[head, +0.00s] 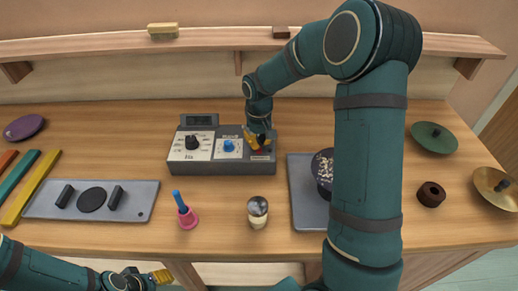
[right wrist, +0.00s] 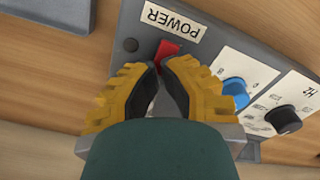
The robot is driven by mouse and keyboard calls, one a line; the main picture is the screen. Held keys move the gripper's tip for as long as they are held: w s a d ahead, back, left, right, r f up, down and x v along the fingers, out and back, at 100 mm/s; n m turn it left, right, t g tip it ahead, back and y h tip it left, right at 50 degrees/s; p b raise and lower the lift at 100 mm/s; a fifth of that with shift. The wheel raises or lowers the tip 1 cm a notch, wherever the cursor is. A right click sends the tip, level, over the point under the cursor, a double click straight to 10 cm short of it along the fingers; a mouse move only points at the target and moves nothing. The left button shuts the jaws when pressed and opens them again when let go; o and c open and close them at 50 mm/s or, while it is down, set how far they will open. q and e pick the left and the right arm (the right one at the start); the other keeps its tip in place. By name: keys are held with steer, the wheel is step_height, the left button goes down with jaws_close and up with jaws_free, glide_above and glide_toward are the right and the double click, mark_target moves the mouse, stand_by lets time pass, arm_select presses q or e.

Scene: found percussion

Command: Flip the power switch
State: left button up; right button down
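The grey control box (head: 222,168) stands on the table, with a black knob (head: 192,142) and a blue knob (head: 229,146) on its top. In the right wrist view, a red power switch (right wrist: 168,50) sits beside a label reading POWER (right wrist: 172,20). My right gripper (head: 258,139) is over the right end of the box. In the right wrist view its yellow fingertips (right wrist: 160,68) are close together just at the switch, with nothing seen between them; I cannot tell if they touch it. My left gripper (head: 150,278) is low at the bottom left, below the table's front edge.
A pink bell with a blue handle (head: 187,214) and a small shaker (head: 257,211) stand in front of the box. A grey tray (head: 300,200) lies to the right, partly hidden by my right arm. A grey board (head: 140,206) with black pieces lies left.

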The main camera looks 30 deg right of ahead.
steer(key=shift+f, duration=0.35)
stand_by(0.3)
steer(key=shift+r+p, duration=2.35)
steer(key=shift+r, duration=1.2)
